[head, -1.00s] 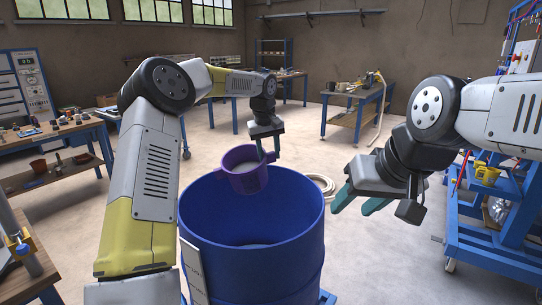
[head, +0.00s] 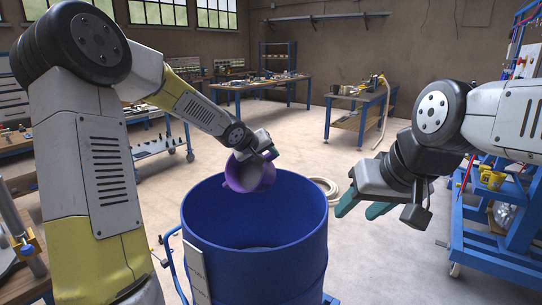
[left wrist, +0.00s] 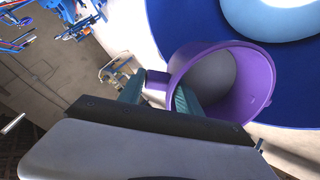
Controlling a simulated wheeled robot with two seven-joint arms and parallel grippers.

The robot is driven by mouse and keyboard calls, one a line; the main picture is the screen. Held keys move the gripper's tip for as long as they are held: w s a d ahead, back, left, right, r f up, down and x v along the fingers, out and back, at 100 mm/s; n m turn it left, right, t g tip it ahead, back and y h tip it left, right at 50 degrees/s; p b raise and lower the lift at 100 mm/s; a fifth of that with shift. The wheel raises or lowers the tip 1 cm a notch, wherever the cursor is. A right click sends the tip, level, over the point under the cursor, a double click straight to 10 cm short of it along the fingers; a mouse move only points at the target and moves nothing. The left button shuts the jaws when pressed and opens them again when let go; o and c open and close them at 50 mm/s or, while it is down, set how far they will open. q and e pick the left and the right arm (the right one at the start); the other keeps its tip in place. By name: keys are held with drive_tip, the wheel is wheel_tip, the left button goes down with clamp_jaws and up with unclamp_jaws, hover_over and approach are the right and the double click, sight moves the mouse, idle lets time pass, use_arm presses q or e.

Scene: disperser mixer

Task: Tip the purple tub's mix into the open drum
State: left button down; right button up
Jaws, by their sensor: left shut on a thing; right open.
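The purple tub (head: 246,178) is tilted on its side over the far left part of the open blue drum's rim (head: 200,240). My left gripper (head: 266,156) is shut on the tub's handle; the handle shows between its fingers in the left wrist view (left wrist: 158,84). In that view the tub (left wrist: 250,85) shows a grey mix (left wrist: 208,80) inside, and the drum (left wrist: 180,18) lies beyond its mouth. My right gripper (head: 360,204) is open and empty, right of the drum.
A blue trolley frame (head: 485,225) stands at the right with yellow cups (head: 492,178) on it. Workbenches (head: 262,82) stand at the back and left. A coiled hose (head: 325,188) lies on the floor behind the drum.

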use_arm(q)
drive_tip(key=shift+s+r+t, duration=0.1)
drive_tip(key=shift+s+t, duration=0.3)
drive_tip(key=shift+t, duration=0.1)
drive_tip(key=shift+s+a+r+h, duration=0.15)
drive_tip(key=shift+a+h, duration=0.1)
drive_tip(key=shift+h, duration=0.15)
drive_tip(key=shift+s+a+f+t+h, duration=0.3)
drive_tip(key=shift+s+a+f+t, duration=0.15)
drive_tip(key=shift+s+t, duration=0.25)
drive_tip(key=shift+s+a+f+t+h, duration=0.3)
drive_tip(key=shift+s+a+f+t, duration=0.1)
drive_tip(key=shift+s+t, duration=0.3)
drive_tip(key=shift+s+a+f+t+h, duration=0.3)
drive_tip(key=shift+s+a+f+t, duration=0.15)
drive_tip(key=shift+s+t, duration=0.2)
drive_tip(key=shift+s+a+f+t+h, duration=0.2)
drive_tip(key=shift+s+a+t+h, duration=0.15)
drive_tip(key=shift+s+t, duration=0.3)
drive_tip(key=shift+s+a+f+t+h, duration=0.15)
drive_tip(key=shift+s+a+t+h, duration=0.15)
drive_tip(key=shift+s+t, duration=0.35)
drive_tip(key=shift+s+a+f+t+h, duration=0.25)
drive_tip(key=shift+s+a+t, duration=0.15)
drive_tip(key=shift+s+t, duration=0.25)
